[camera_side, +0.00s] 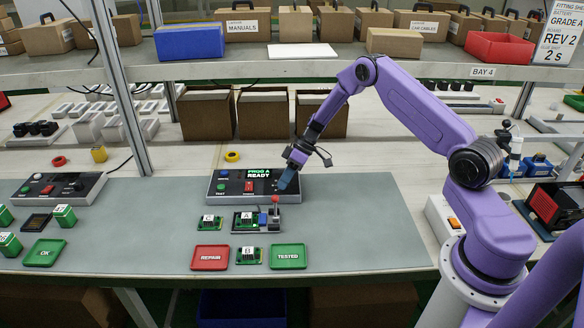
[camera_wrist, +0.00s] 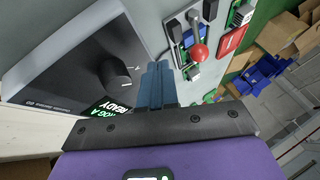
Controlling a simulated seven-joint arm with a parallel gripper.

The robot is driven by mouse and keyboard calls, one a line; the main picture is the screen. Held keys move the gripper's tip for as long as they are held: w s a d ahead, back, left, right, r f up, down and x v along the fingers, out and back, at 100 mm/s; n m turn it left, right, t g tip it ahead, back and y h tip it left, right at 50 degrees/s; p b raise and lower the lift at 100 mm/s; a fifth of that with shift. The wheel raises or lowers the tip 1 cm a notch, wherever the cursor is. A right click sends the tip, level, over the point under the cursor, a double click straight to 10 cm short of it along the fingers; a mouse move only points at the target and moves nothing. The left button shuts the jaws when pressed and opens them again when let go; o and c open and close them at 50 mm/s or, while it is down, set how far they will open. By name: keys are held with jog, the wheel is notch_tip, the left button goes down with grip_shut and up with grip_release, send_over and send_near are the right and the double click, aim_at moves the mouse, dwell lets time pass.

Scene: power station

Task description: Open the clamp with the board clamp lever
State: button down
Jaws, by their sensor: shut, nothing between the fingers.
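The board clamp lever (camera_side: 276,201) has a red ball knob and stands at the right end of the clamp fixture (camera_side: 246,221). In the wrist view the lever's red knob (camera_wrist: 199,52) is beyond the fingertips, to the right. My gripper (camera_side: 284,184) is above and slightly right of the lever, apart from it. Its blue fingers are together and empty, and they also show in the wrist view (camera_wrist: 156,84). The clamp's grip on the board is too small to make out.
The programmer box (camera_side: 240,187), its display reading PROG A READY, stands just behind the fixture, near my fingers. A red REPAIR tray (camera_side: 210,257), a green TESTED tray (camera_side: 288,256) and loose boards lie around the fixture. The mat (camera_side: 360,225) to the right is clear.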

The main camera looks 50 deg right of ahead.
aim_at(275, 208)
jog(key=shift+s+a+r, duration=0.1)
jog(key=shift+s+a, duration=0.3)
jog(key=shift+a, duration=0.3)
jog(key=shift+s+a, duration=0.35)
jog(key=shift+a, duration=0.35)
jog(key=shift+s+a+r, duration=0.15)
jog(key=shift+r, duration=0.05)
